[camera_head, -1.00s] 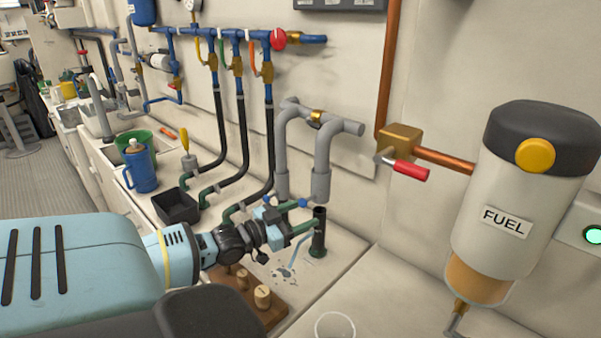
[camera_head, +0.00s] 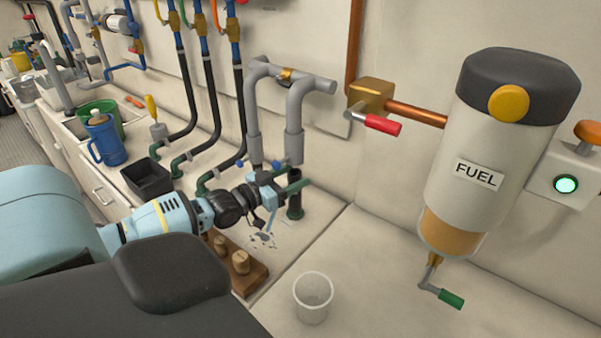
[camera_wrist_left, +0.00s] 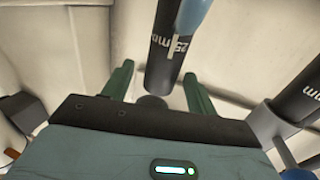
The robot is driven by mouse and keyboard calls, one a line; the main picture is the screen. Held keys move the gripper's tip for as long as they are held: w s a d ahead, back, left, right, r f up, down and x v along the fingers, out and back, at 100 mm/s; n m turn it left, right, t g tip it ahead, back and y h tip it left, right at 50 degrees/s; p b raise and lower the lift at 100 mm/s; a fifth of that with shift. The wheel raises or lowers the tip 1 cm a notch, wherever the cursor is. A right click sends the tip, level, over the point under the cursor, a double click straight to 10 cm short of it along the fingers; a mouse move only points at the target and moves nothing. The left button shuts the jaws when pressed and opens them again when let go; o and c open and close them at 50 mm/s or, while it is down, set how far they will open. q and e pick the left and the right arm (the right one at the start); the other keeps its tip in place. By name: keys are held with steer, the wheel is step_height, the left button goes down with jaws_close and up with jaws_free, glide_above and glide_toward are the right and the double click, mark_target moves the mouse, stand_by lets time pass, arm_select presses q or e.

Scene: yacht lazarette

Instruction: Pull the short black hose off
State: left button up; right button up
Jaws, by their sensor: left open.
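The short black hose (camera_head: 295,195) stands upright on the counter, with a green fitting at its foot, below the grey pipe loop. My left gripper (camera_head: 292,183) is open, with a green finger beside the hose's upper part. In the left wrist view a black hose (camera_wrist_left: 164,58) marked "25 mm" shows between the two open green fingers, with space on both sides. A blue part joins its upper end there. I cannot tell whether this is the short hose. My right gripper is not in view.
Several long black hoses (camera_head: 237,95) run down from blue pipes on the left. A black tray (camera_head: 147,180) and a wooden block with pegs (camera_head: 245,275) are nearby. A clear cup (camera_head: 313,296) and the FUEL filter (camera_head: 485,150) are on the right, with bare counter between.

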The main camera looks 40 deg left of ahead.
mark_target(301, 162)
arm_select(q)
steer(key=shift+w+d, duration=0.15)
steer(key=shift+w, duration=0.65)
steer(key=shift+w+d, duration=0.1)
steer(key=shift+w, duration=0.65)
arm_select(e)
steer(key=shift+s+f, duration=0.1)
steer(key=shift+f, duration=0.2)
arm_select(q)
steer(key=c, duration=1.1)
